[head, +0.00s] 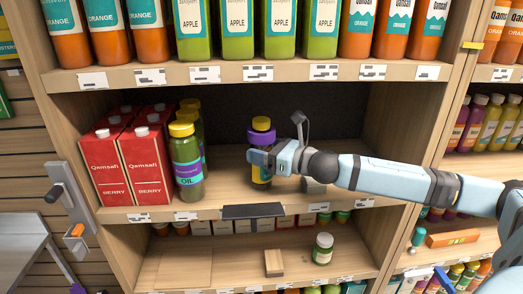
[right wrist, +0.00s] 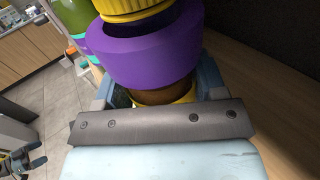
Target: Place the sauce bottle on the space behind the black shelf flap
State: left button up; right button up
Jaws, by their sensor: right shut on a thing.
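The sauce bottle (head: 262,135) has a yellow cap and a purple collar. It is upright in the middle shelf bay, behind the black shelf flap (head: 253,211) on the front edge. My right gripper (head: 262,160) reaches in from the right and is shut on the bottle below its collar. In the right wrist view the purple collar (right wrist: 140,50) and yellow cap stand just beyond the gripper. The gripper hides part of the bottle; I cannot tell whether its base touches the shelf.
Green oil bottles (head: 187,165) and red berry cartons (head: 107,165) stand left of the bottle. A small grey block (head: 315,187) lies right of it, under my arm. A full shelf of bottles is above. The shelf below holds a jar (head: 323,248) and a wooden block (head: 274,263).

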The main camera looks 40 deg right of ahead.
jog(key=shift+w, duration=0.1)
jog(key=shift+f, duration=0.2)
jog(key=o, duration=1.3)
jog(key=shift+c, duration=0.2)
